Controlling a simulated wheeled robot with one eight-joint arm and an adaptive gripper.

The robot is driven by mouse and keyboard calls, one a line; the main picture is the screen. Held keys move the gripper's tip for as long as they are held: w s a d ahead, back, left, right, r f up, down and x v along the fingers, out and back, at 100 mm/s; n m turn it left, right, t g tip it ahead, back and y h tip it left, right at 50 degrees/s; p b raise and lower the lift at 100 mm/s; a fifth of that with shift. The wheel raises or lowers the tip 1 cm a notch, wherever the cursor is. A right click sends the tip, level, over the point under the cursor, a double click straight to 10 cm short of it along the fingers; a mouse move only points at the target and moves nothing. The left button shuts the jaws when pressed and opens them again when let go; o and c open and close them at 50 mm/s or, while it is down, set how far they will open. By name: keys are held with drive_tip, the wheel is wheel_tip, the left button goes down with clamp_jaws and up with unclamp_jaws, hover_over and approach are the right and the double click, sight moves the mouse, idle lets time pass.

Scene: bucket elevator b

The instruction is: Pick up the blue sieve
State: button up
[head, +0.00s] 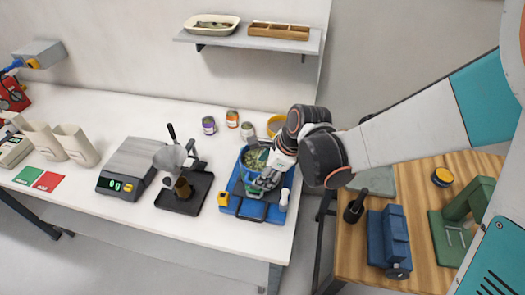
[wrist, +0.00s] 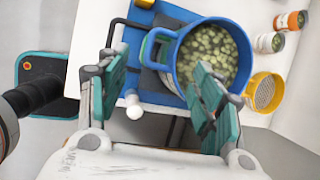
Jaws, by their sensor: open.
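The blue sieve (wrist: 178,73), a round blue vessel holding green pieces, sits on a blue base with a loop-like handle at its left in the wrist view. In the head view the sieve (head: 243,168) is partly hidden by my gripper (head: 268,178). My gripper (wrist: 163,75) is open and empty, with teal pads. In the wrist view its left finger is left of the sieve, and its right finger overlaps the sieve's interior. The near-left rim shows between the fingers. I cannot tell whether either finger touches it.
A yellow mesh-bottomed sieve (wrist: 264,92) stands close to the blue one. Small jars (head: 232,118) stand behind it. A scale (head: 128,168) and a black tray (head: 184,195) are to the left. A wooden table (head: 350,262) with tools lies right, across a gap.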

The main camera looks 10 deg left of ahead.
drive_tip(key=b+x, duration=0.2)
drive_tip(key=x, duration=0.4)
drive_tip(key=shift+a+b, duration=0.25)
drive_tip(key=shift+b, duration=0.05)
drive_tip(key=shift+w+r, duration=0.1)
drive_tip(key=c, duration=1.2)
